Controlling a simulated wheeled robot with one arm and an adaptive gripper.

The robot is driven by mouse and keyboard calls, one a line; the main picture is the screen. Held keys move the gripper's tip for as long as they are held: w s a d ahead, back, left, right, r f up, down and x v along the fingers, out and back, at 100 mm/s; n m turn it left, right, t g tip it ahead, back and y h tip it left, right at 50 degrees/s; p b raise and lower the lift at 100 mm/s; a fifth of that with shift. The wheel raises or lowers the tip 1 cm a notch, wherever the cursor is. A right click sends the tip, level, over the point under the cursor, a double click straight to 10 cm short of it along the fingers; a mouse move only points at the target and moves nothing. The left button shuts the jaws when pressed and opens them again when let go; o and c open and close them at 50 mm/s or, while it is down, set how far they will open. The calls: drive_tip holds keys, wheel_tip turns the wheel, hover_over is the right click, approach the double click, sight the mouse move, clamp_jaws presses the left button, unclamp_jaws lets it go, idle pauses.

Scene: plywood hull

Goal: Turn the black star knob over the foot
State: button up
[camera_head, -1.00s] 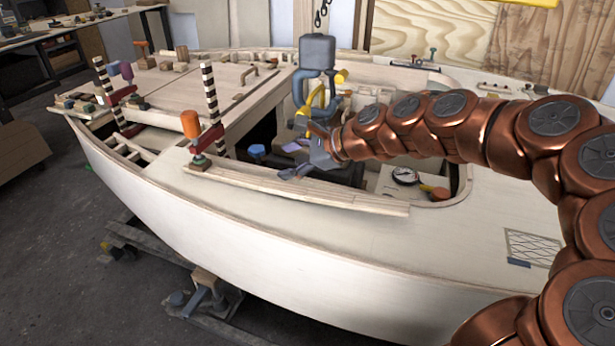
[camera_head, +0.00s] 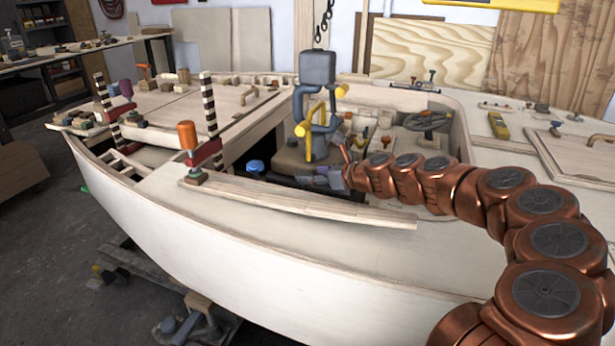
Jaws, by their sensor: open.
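I cannot make out a black star knob or a foot for certain. My gripper (camera_head: 314,180), grey and small in the head view, is over the cockpit opening just behind the long plank on the near deck edge. It points left and seems empty; its jaws are open. Close behind it stands a grey-blue lifting device (camera_head: 317,68) with yellow handles, hanging from a chain. A blue knob-like part (camera_head: 254,166) lies left of my gripper, low in the dark opening. The area under my gripper is in shadow and partly hidden.
The plank (camera_head: 300,201) runs along the near side of the pale hull (camera_head: 210,255). Clamps with an orange handle (camera_head: 187,134) and striped posts stand at left. A dark spoked wheel (camera_head: 428,121) and a yellow tool (camera_head: 498,125) lie at right.

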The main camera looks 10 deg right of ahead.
drive_tip(key=shift+x, duration=1.65)
drive_tip(key=shift+c, duration=0.3)
clamp_jaws()
